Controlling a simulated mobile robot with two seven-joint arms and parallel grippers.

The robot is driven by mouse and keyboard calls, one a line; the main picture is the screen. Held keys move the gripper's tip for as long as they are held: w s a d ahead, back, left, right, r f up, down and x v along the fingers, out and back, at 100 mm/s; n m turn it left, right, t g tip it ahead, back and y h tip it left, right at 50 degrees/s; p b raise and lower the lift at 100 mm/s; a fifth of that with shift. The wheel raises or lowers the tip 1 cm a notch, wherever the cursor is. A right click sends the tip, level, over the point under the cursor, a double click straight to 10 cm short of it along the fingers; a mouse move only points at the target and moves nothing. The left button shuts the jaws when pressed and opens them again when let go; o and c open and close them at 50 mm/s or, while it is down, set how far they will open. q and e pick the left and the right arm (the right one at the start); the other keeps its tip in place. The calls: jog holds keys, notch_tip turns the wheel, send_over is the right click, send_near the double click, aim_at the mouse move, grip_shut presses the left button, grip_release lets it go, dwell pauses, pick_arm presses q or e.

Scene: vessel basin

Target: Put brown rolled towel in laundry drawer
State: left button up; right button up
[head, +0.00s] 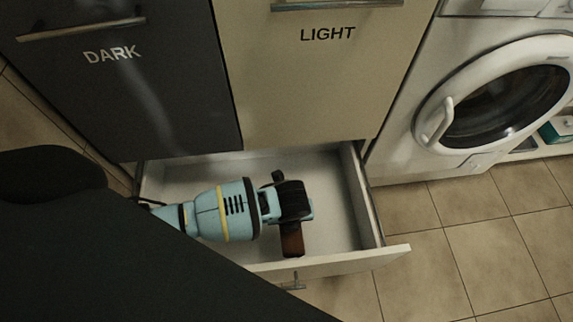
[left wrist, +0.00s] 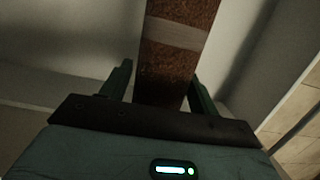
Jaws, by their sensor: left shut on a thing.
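The brown rolled towel (left wrist: 178,62), with a paler band around it, is between the fingers of my left gripper (left wrist: 160,92) in the left wrist view. In the head view my left gripper (head: 290,222) is over the inside of the open drawer (head: 335,200), shut on the towel (head: 292,240). Only the towel's near end shows below the gripper; the rest is hidden under it. I cannot tell whether the towel touches the drawer floor. My right gripper is not in view.
Above the drawer are a dark front marked DARK (head: 110,80) and a cream front marked LIGHT (head: 310,80). A washing machine (head: 420,155) stands at the right. Tiled floor (head: 450,250) is clear at the right. My dark body covers the lower left.

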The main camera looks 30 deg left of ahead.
pick_arm(q)
notch_tip(320, 180, down, 9)
jog(key=b, duration=0.4)
jog(key=shift+f, duration=0.25)
notch_tip(320, 180, down, 4)
jog(key=shift+f+b, duration=0.1)
jog(key=shift+b, duration=1.05)
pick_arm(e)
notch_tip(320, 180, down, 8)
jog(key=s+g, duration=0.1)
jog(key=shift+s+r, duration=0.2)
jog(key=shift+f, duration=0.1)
pick_arm(q)
jog(key=o, duration=0.6)
jog(key=shift+f, duration=0.1)
jog(key=shift+c, duration=0.2)
jog(key=o, duration=0.5)
jog(key=shift+c, duration=0.2)
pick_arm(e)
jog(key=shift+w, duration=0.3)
